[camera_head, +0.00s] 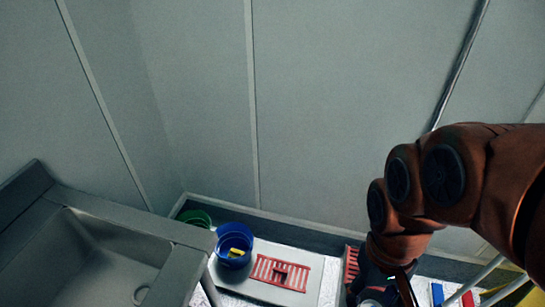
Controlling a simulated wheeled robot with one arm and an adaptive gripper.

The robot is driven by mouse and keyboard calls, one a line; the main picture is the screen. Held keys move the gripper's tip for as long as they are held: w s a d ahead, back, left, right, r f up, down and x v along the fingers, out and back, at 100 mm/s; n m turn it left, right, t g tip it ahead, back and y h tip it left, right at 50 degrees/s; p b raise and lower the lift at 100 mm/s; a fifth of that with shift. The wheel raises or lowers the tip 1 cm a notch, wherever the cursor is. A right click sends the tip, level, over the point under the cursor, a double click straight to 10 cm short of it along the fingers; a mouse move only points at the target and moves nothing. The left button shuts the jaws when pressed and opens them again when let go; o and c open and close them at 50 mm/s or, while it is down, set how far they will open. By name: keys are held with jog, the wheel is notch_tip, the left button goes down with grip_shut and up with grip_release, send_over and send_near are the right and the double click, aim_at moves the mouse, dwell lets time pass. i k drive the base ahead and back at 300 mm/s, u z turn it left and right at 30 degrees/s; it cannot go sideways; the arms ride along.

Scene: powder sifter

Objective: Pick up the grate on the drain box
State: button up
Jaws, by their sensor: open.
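A red slatted grate (268,270) lies on a pale, flat box or slab (312,288) on the floor, low in the middle of the view. A small dark patch shows at the grate's centre. A second red slatted piece (350,264) is farther right, partly hidden behind my gripper. My gripper (384,295) is open at the bottom edge, to the right of the first grate and apart from it. Its fingertips are not clearly visible. I cannot tell for sure which red piece sits on the drain box.
A grey sink (95,262) stands at the left. Blue, red and yellow items lie at the lower right. Pale wall panels (320,110) close off the back.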

aim_at(280, 271)
jog(key=u, duration=0.05)
jog(key=k, duration=0.8)
jog(key=u, duration=0.65)
jog(key=i, duration=0.5)
jog(key=u, duration=0.05)
